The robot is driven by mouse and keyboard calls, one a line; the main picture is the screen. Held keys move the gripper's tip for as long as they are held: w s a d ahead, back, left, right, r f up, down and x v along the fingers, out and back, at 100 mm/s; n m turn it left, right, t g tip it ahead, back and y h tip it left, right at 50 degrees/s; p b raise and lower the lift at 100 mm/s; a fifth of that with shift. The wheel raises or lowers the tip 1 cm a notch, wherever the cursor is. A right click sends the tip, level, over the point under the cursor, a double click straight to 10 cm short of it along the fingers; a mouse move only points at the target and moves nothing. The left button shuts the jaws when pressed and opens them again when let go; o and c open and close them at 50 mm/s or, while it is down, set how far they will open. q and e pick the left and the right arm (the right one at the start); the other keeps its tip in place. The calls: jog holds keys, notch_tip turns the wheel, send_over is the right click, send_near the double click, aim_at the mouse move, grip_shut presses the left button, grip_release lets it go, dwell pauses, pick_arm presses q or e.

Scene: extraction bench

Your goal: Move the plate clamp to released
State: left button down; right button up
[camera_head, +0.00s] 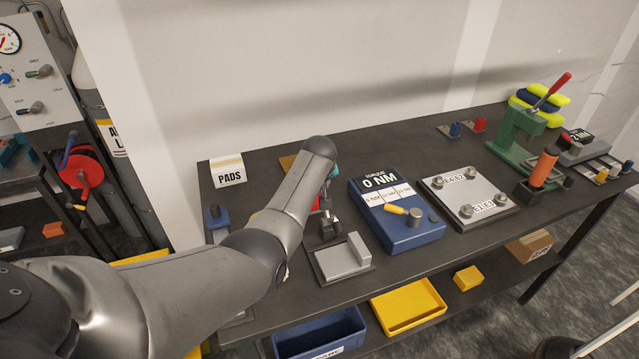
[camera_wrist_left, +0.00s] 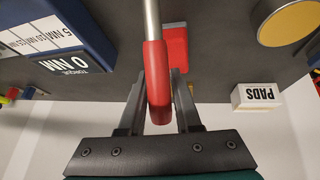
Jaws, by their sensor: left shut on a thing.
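The plate clamp has a red handle grip on a metal rod; the grip (camera_wrist_left: 157,85) lies between the fingers of my left gripper (camera_wrist_left: 158,95) in the left wrist view. My left gripper is shut on this red handle. In the head view the clamp's metal body (camera_head: 329,226) stands at the back of a dark base with a light grey plate (camera_head: 335,262) and block. A little red (camera_head: 316,206) shows beside my arm. My forearm hides most of the gripper and handle there. Whether the clamp presses on the plate cannot be told. My right gripper is not in view.
The blue torque box (camera_head: 411,235) reading 0 NM stands right of the clamp, then a grey plate with corner knobs (camera_head: 490,213). A PADS box (camera_head: 228,172) stands at the back left. A green press (camera_head: 518,135) stands far right. A yellow tray (camera_head: 408,309) lies on the lower shelf.

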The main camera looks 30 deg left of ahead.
pick_arm(q)
jog(key=shift+a+f, duration=0.1)
jog(key=shift+f, duration=0.2)
jog(key=c, duration=0.6)
grip_release()
jog(key=shift+w, duration=0.1)
jog(key=shift+r, duration=0.2)
jog(key=p+v, duration=0.2)
jog(key=v, duration=1.3)
jog(key=shift+w+a+r, duration=0.1)
jog(key=shift+a, duration=0.05)
